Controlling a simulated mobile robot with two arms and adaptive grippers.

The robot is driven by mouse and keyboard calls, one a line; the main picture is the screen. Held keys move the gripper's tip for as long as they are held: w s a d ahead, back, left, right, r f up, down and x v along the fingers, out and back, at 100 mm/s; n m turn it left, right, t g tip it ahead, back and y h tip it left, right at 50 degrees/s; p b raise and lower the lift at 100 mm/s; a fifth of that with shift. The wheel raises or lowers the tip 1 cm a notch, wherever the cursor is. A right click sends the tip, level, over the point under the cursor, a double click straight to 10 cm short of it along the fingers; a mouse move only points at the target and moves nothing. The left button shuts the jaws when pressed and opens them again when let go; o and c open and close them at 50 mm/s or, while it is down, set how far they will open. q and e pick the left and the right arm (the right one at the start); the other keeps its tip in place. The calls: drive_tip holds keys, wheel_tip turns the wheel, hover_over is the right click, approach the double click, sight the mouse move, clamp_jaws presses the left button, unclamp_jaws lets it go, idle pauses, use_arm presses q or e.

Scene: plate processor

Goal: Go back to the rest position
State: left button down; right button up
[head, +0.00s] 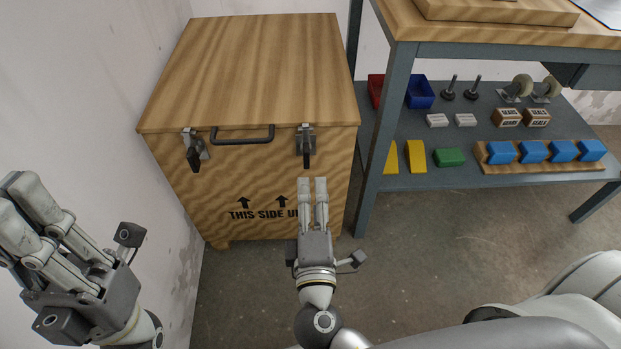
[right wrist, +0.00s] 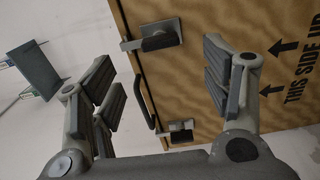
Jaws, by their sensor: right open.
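My right gripper (head: 312,186) is in the middle of the head view, in front of the lower front face of a wooden crate (head: 250,75). In the right wrist view its fingers (right wrist: 160,62) are spread with nothing between them, and the crate (right wrist: 235,20) lies beyond. My left gripper (head: 20,215) is at the left edge of the head view, near the white wall, with nothing visible in it. The picture edge cuts off part of its fingers, so its opening is unclear.
The crate's lid is down, with a handle (head: 242,136) and two latches (head: 195,150) (head: 306,146). A workbench (head: 450,35) stands at right. Its lower shelf (head: 405,178) holds bins, blue blocks (head: 533,151) and casters. Floor (head: 430,245) is open before it.

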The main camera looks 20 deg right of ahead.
drive_tip(key=shift+v, duration=1.1)
